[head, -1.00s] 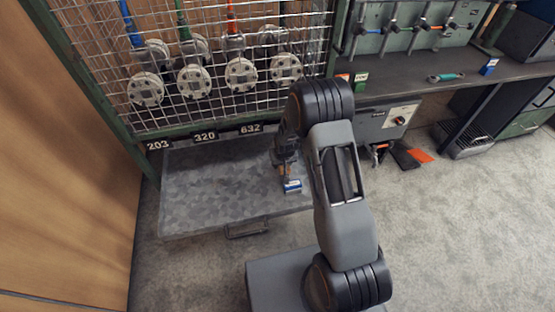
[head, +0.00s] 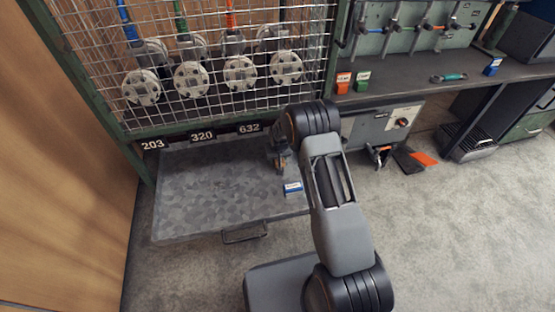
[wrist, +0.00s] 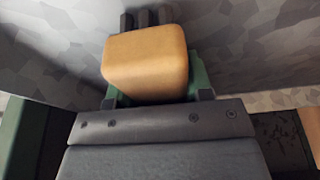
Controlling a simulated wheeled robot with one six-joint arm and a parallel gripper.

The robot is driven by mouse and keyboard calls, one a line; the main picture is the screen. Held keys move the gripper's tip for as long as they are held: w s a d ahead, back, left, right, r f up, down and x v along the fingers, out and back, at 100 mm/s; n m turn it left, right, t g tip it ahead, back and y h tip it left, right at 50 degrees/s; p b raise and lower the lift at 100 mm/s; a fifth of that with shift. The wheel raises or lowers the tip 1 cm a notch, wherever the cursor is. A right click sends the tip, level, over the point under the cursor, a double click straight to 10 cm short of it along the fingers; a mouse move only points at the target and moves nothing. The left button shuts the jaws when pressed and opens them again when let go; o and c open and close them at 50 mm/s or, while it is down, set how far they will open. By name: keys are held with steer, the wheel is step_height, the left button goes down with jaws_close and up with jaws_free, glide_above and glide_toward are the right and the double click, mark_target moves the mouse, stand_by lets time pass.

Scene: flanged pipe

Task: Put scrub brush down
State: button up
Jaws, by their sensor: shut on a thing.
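The scrub brush (wrist: 145,62) shows in the wrist view as a tan wooden block with dark bristle tufts at its far end. My gripper (wrist: 155,92) is shut on it, with green finger parts at both sides of the block. In the head view my gripper (head: 280,158) is over the right part of the grey metal drawer or tray (head: 205,195), below the wire cage. The brush is mostly hidden there by my arm, and I cannot tell whether it touches the surface.
A small blue-and-white box (head: 293,189) lies on the tray just in front of my gripper. The tray's left and middle are clear. The wire cage (head: 215,110) with flanged pipes stands behind. A bench (head: 410,84) with red, green and blue boxes is at right.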

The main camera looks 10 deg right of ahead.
steer(key=shift+f, duration=0.25)
steer(key=o, duration=0.8)
steer(key=shift+o, duration=0.2)
steer(key=p+v, duration=0.4)
steer(key=v, duration=0.8)
steer(key=shift+r, duration=0.15)
